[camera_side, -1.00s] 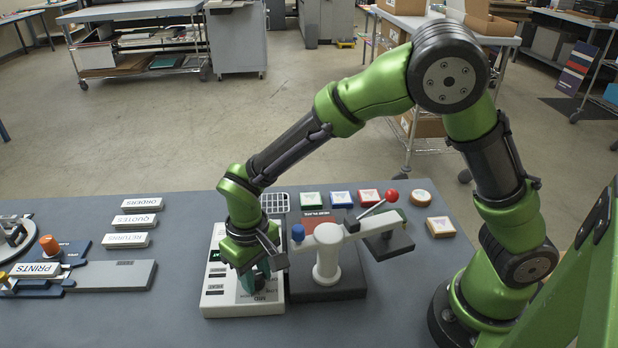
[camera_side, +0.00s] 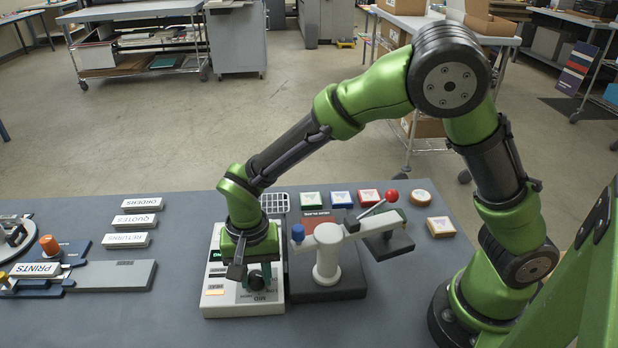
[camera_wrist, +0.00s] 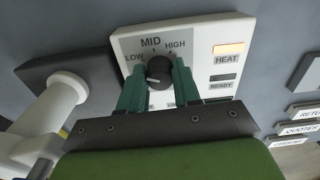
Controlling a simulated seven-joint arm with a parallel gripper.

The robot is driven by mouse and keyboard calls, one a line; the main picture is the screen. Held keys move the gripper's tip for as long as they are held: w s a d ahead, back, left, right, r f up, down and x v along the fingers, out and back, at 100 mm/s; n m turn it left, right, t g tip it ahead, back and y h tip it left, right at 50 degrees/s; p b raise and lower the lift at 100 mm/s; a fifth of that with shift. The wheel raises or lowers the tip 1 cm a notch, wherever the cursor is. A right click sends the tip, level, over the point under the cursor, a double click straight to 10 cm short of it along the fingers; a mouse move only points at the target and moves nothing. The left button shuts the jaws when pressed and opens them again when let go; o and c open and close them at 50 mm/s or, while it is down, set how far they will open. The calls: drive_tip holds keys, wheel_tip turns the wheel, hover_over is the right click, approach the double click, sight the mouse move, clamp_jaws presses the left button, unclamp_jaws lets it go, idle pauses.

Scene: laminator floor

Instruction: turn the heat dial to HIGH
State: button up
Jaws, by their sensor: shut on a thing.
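The heat dial (camera_wrist: 159,70) is a round black knob on a white panel (camera_wrist: 210,35), with LOW, MID and HIGH printed around it in the wrist view. A pale line shows on the knob's face; which label it marks is hard to tell. My gripper (camera_wrist: 158,78) has its two teal fingers closed on either side of the knob. In the side view my gripper (camera_side: 260,278) points down at the panel (camera_side: 215,305), with the dark knob between its fingers. My fingers hide part of the dial's face and markings.
An orange-lit window (camera_wrist: 229,49) sits above the HEAT label; the READY window (camera_wrist: 222,77) is dark. A grey press with a white post (camera_side: 326,262) and lever arm stands close right of the panel. Label blocks (camera_side: 135,220) lie to the left.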

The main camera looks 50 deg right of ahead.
drive_tip(key=m, duration=0.5)
drive_tip(key=shift+m, duration=0.4)
drive_tip(key=m, duration=1)
drive_tip(key=shift+m, duration=0.4)
drive_tip(key=m, duration=0.4)
drive_tip(key=shift+m, duration=0.4)
drive_tip(key=o, duration=1.1)
drive_tip(key=shift+c, duration=0.2)
drive_tip(key=shift+r, duration=0.1)
